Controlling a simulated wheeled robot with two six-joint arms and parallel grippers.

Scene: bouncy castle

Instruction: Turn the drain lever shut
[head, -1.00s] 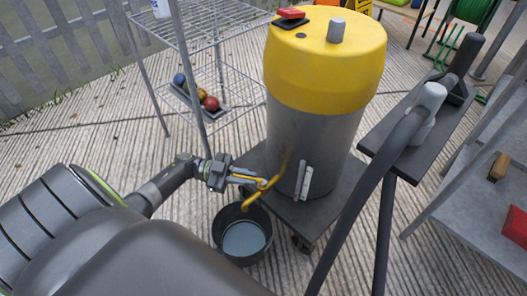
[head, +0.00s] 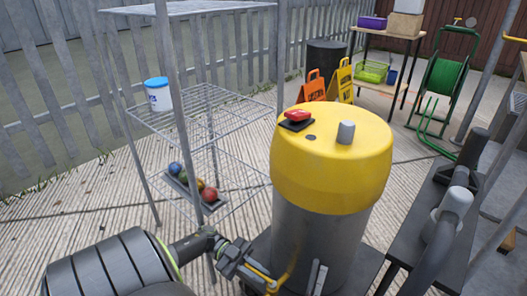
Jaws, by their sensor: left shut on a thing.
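The wet vacuum (head: 331,165) stands upright on its dark base, with a yellow head and a grey drum. The yellow drain lever (head: 277,284) is low on the drum's left side, at the bottom edge of the head view. Most of it is cut off or hidden. My left gripper (head: 264,279) reaches in from the left and is shut on the lever, with its fingertips close to the drum. My right gripper is not in view.
A wire rack (head: 205,103) with a white bucket (head: 158,94) and a tray of coloured balls (head: 208,194) stands at the left. A dark stand (head: 425,221) with a grey hose is close on the right. A green hose reel (head: 445,85) is behind.

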